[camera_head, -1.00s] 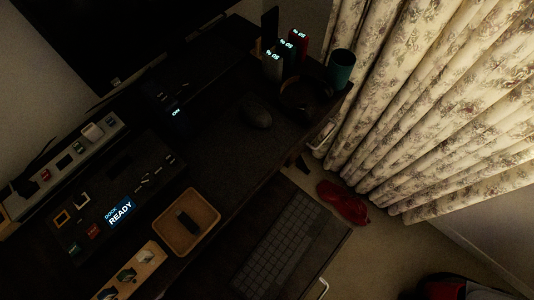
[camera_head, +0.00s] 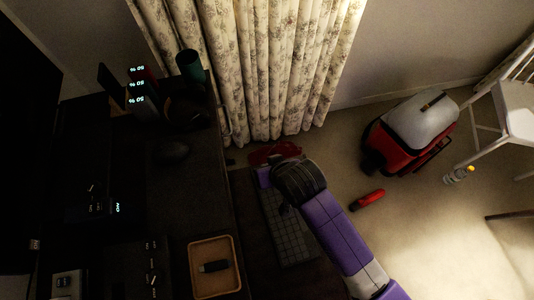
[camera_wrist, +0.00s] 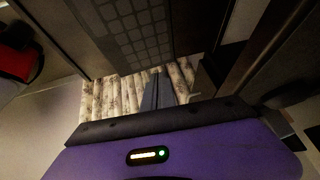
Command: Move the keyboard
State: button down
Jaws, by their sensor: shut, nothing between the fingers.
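The dark keyboard (camera_head: 287,228) lies on a pull-out tray at the desk's right side in the head view. My forearm and wrist cross over its right side and far end and hide part of it. My gripper (camera_head: 264,177) is by the far end of the keyboard. Whether it touches is not clear. In the wrist view the keyboard (camera_wrist: 135,32) shows at the top, and my gripper (camera_wrist: 157,76) appears as narrow grey fingers pressed together, with nothing between them.
The desk holds a mouse (camera_head: 173,150), a wooden tray (camera_head: 194,267) with a small dark item, and a green cup (camera_head: 189,66). Curtains (camera_head: 265,70) hang behind.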

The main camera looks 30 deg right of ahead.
aim_at(277, 196)
jog(key=w+d+r+g+h+p, duration=0.1)
jog(key=w+d+r+g, duration=0.1)
jog(key=w+d+r, duration=0.3)
jog(key=a+x, duration=0.1)
jog(key=x, duration=1)
jog(key=shift+m+g, duration=0.3)
jog(key=shift+m, duration=0.1)
jog(key=shift+s+a+f, duration=0.1)
jog(key=shift+s+a, duration=0.2)
jog(key=shift+s, duration=0.35)
jog(key=shift+s+a+f, duration=0.1)
jog(key=shift+s+a, duration=0.15)
jog(key=shift+s, duration=0.45)
jog(key=shift+s+a+f, duration=0.1)
jog(key=shift+s+a, duration=0.2)
jog(key=shift+s, duration=0.35)
jog(key=s+a+p, duration=0.1)
jog(key=s+p, duration=0.1)
jog(key=s, duration=0.1)
jog(key=s+a+p, duration=0.1)
jog(key=s+p, duration=0.1)
jog(key=s, duration=0.2)
jog(key=s+a+p, duration=0.1)
jog(key=s+p, duration=0.2)
jog(key=s, duration=0.1)
jog(key=shift+s+a+r, duration=0.15)
jog(key=shift+s+a, duration=0.1)
jog(key=shift+a, duration=0.15)
jog(key=shift+s+a, duration=0.1)
jog(key=shift+s, duration=0.25)
